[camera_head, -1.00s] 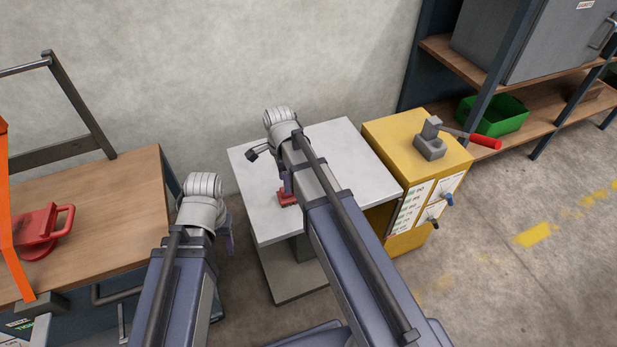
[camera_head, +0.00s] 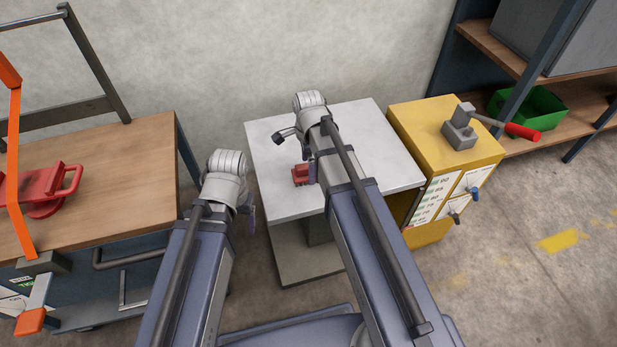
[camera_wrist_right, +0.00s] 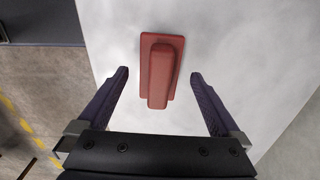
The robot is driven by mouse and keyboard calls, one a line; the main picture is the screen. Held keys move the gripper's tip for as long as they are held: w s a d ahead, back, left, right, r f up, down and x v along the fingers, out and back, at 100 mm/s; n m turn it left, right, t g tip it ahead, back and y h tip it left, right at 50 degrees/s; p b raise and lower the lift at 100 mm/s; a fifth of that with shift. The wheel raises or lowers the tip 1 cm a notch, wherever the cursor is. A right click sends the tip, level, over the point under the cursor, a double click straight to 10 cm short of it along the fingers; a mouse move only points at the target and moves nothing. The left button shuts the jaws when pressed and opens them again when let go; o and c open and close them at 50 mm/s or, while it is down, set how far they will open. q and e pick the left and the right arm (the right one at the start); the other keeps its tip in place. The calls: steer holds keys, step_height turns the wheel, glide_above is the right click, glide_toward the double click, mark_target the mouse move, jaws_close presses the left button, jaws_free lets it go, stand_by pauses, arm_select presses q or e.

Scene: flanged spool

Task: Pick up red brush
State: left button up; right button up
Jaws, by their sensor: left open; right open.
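The red brush (camera_head: 300,174), a flat red plate with a thick red handle on top, lies on the white table (camera_head: 378,130) near its left side. The right wrist view shows the brush (camera_wrist_right: 161,75) ahead of my right gripper (camera_wrist_right: 160,82), between the lines of its two purple fingers. That gripper is open and empty, with its fingers on either side of the handle's near end. In the head view my right gripper (camera_head: 312,171) is beside the brush and partly covers it. My left gripper (camera_head: 248,194), open, hangs left of the white table, mostly hidden behind its wrist.
A wooden bench (camera_head: 120,190) at left carries a red handled tool (camera_head: 45,190). A yellow cabinet (camera_head: 425,120) with a grey block and red-handled lever (camera_head: 460,130) adjoins the white table's right side. A green bin (camera_head: 530,107) sits on the shelf behind.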

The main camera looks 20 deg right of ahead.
step_height(320, 180, down, 3)
steer(key=shift+r+b, duration=0.15)
steer(key=shift+b, duration=0.75)
arm_select(q)
step_height(320, 180, down, 3)
steer(key=shift+r, duration=0.2)
arm_select(e)
steer(key=shift+r, duration=0.1)
steer(key=shift+c, duration=0.4)
steer(key=c, duration=1.4)
arm_select(q)
steer(key=shift+r, duration=0.1)
arm_select(e)
steer(key=shift+r, duration=0.1)
step_height(320, 180, up, 10)
steer(key=p, duration=1)
arm_select(q)
step_height(320, 180, up, 10)
